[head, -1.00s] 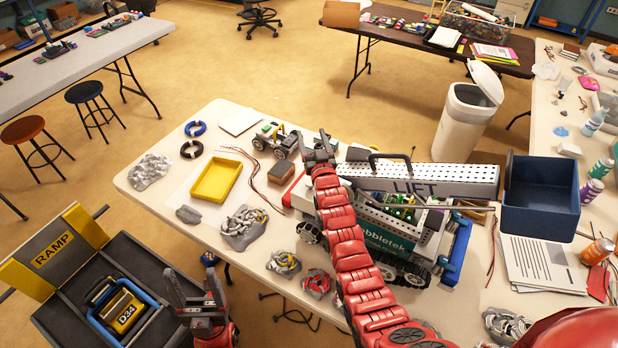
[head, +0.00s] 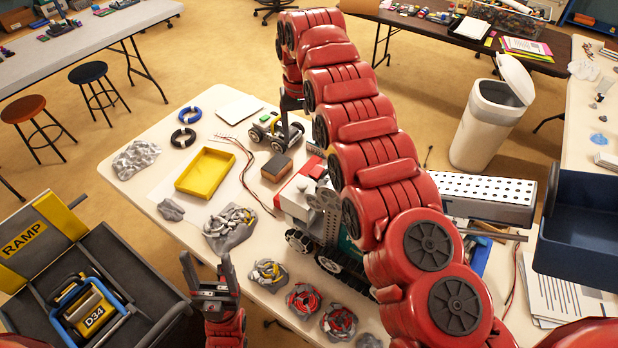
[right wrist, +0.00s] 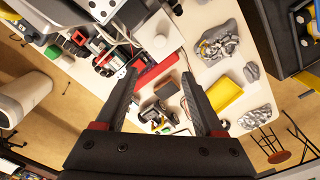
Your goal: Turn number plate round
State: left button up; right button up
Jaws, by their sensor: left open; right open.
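The number plate (head: 94,314) is a yellow plate reading D34, on a small blue-framed device (head: 68,325) in an open grey case (head: 135,270) at the lower left of the head view. My left gripper (head: 206,260) is open and empty, fingers up, to the right of the case and apart from the plate. My right gripper (head: 291,108) is raised above the far part of the table, near a small wheeled vehicle (head: 277,132), partly hidden by my arm. In the right wrist view it (right wrist: 160,78) is open, with the vehicle (right wrist: 155,115) seen between its fingers.
The table (head: 150,190) carries a yellow tray (head: 205,173), grey rock-like lumps (head: 138,158) and a larger tracked robot (head: 300,195) partly behind my right arm. A blue bin (head: 585,220) stands at the right.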

jog(key=b, duration=0.5)
send_over(302, 184)
notch_tip(302, 184, down, 6)
notch_tip(302, 184, down, 9)
jog(key=p, duration=0.3)
jog(key=shift+f, duration=1)
grip_shut()
